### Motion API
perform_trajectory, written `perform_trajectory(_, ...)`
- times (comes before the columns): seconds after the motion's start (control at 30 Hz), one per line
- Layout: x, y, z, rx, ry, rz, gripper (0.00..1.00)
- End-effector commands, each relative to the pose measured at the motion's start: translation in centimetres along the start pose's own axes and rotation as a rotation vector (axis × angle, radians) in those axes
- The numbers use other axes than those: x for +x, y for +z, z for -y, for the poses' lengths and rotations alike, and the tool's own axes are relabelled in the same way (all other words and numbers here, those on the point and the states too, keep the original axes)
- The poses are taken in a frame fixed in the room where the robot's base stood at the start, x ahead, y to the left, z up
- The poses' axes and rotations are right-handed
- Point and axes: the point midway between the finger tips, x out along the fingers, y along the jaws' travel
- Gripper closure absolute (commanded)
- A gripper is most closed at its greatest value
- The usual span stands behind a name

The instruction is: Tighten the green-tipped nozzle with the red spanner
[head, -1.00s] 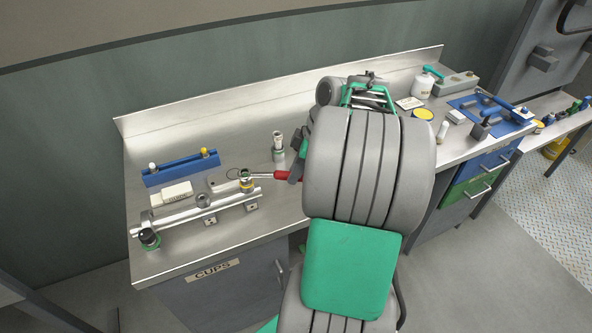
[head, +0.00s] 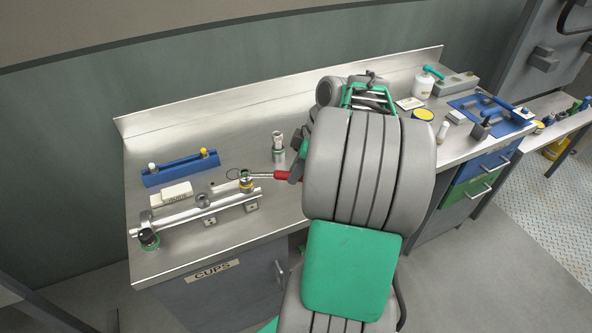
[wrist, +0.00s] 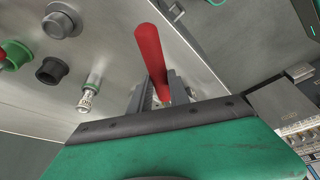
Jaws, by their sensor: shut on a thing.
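My gripper (head: 295,168) is shut on the red handle of the spanner (head: 286,176) over the bench. The red handle also shows between the jaws in the wrist view (wrist: 150,50). The spanner's metal shaft runs left from the jaws to a nozzle (head: 246,185) with a yellow band and a green tip, standing on the right part of a metal pipe. The spanner's head is at the nozzle's top; whether it is seated around it is too small to tell. My arm hides the bench to the right of the gripper.
A blue rack (head: 180,169) and a white block (head: 175,194) lie behind the pipe (head: 185,218). A dark-topped green fitting (head: 148,238) is at its left end. The bench front is bare.

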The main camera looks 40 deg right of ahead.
Motion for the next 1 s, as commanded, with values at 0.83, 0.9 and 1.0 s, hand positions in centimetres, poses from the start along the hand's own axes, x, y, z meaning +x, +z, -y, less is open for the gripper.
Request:
perform_trajectory(0.83,1.6,0.6,0.0,-0.001,0.001,0.000,1.00)
perform_trajectory(0.9,1.7,0.7,0.0,-0.001,0.001,0.000,1.00)
perform_trajectory(1.0,1.9,0.7,0.0,-0.001,0.001,0.000,1.00)
